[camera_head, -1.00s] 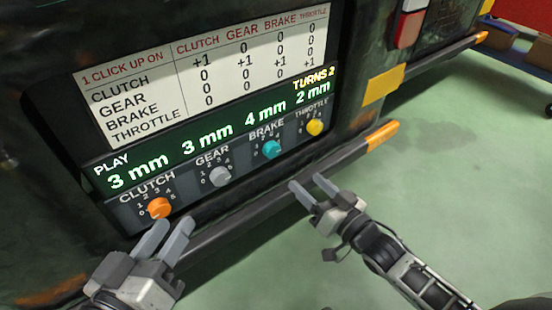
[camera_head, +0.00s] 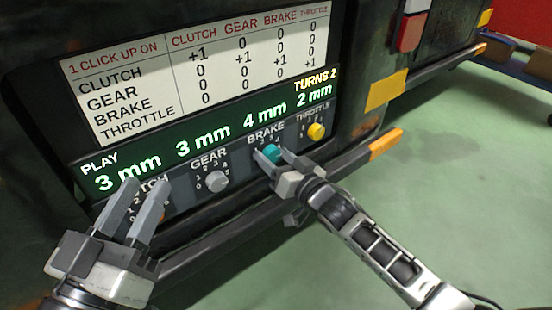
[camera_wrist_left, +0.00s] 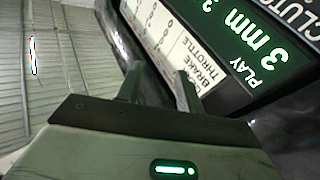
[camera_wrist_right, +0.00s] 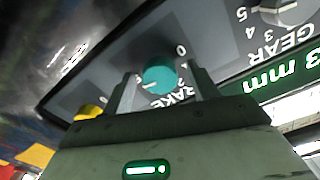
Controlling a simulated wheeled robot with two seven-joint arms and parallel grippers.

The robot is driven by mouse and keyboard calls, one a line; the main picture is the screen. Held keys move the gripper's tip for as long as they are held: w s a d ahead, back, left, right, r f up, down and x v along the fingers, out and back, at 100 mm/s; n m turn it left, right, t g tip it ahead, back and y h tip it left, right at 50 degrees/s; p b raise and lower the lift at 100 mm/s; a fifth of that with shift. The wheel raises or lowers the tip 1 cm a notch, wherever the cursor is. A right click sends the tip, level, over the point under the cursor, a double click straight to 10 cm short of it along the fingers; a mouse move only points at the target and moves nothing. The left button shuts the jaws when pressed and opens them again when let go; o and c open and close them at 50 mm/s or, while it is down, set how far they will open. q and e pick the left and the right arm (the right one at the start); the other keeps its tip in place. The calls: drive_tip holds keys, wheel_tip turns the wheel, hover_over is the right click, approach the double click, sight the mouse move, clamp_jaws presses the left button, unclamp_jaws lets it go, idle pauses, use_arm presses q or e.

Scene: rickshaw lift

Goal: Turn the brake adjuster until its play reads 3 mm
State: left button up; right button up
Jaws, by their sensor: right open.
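The teal brake adjuster knob (camera_head: 272,153) sits under the BRAKE label, and its play reads 4 mm on the green display (camera_head: 205,140). My right gripper (camera_head: 272,151) is open with its fingers on either side of this knob. In the right wrist view the knob (camera_wrist_right: 158,76) shows between the fingertips (camera_wrist_right: 162,77); I cannot tell whether they touch it. My left gripper (camera_head: 146,186) is open and empty in front of the clutch knob (camera_head: 163,213), mostly hiding it. Its fingers also show apart in the left wrist view (camera_wrist_left: 157,75).
The grey gear knob (camera_head: 217,181) and yellow throttle knob (camera_head: 316,130) flank the brake knob. The display reads clutch 3, gear 3, throttle 2 mm and TURNS 2. A chart (camera_head: 200,75) is above. A dark bar with an orange end (camera_head: 385,143) runs below the panel.

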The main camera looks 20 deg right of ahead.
drive_tip(key=c, duration=1)
use_arm(q)
drive_tip(key=shift+p, duration=0.35)
use_arm(e)
drive_tip(key=shift+n, duration=0.3)
drive_tip(key=n+p, duration=0.2)
drive_tip(key=n, duration=0.1)
drive_tip(key=shift+r, duration=0.1)
use_arm(q)
drive_tip(key=shift+s+d+f+n+g+y+p, duration=0.1)
drive_tip(key=shift+s+f+n+g+y+p, duration=0.3)
drive_tip(key=shift+f+g, duration=0.3)
drive_tip(key=shift+s+d+f+n+g+y+p, duration=0.1)
drive_tip(key=shift+s+f+n+g+y+p, duration=0.3)
drive_tip(key=shift+f, duration=0.55)
drive_tip(key=shift+s+d+f+n+g+y+p, duration=0.15)
drive_tip(key=shift+s+f+n+g+y, duration=0.1)
drive_tip(key=shift+f+n+g, duration=0.4)
use_arm(e)
drive_tip(key=shift+n, duration=2)
use_arm(q)
drive_tip(key=shift+a+f+m, duration=0.15)
drive_tip(key=shift+f+m, duration=0.1)
use_arm(e)
drive_tip(key=o, duration=1)
